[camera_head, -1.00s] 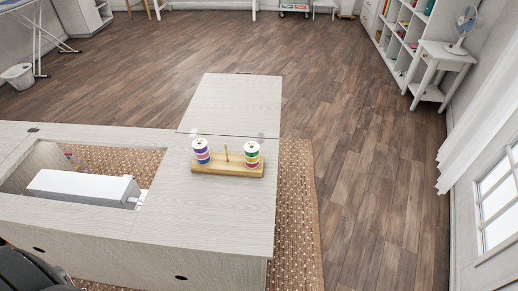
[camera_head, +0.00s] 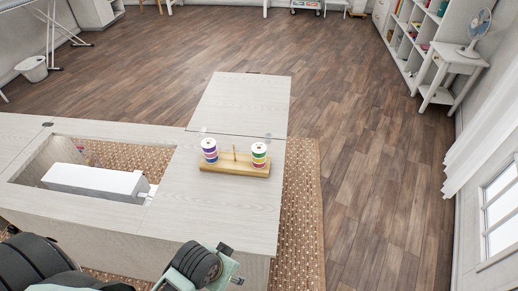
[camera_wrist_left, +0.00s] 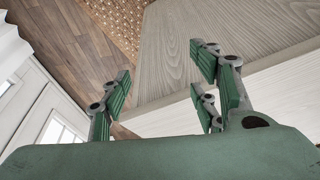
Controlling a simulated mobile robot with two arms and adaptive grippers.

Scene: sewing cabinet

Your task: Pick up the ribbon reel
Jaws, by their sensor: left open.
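Two ribbon reels stand upright on a wooden holder (camera_head: 238,168) on the cabinet top. The left reel (camera_head: 210,151) has purple, white and blue bands. The right reel (camera_head: 259,155) has green, white and red bands. A bare peg (camera_head: 235,154) stands between them. My left gripper (camera_head: 231,265) is low in the head view, by the cabinet's front edge, apart from the reels and nearer to me. In the left wrist view its fingers (camera_wrist_left: 160,82) are spread with nothing between them. No reel shows in that view. My right gripper is not in view.
The pale cabinet top (camera_head: 228,205) is clear around the holder. A white sewing machine (camera_head: 95,182) sits in the sunken opening to the left. A hinged leaf (camera_head: 240,102) extends behind. A woven rug (camera_head: 302,210) lies beside the cabinet.

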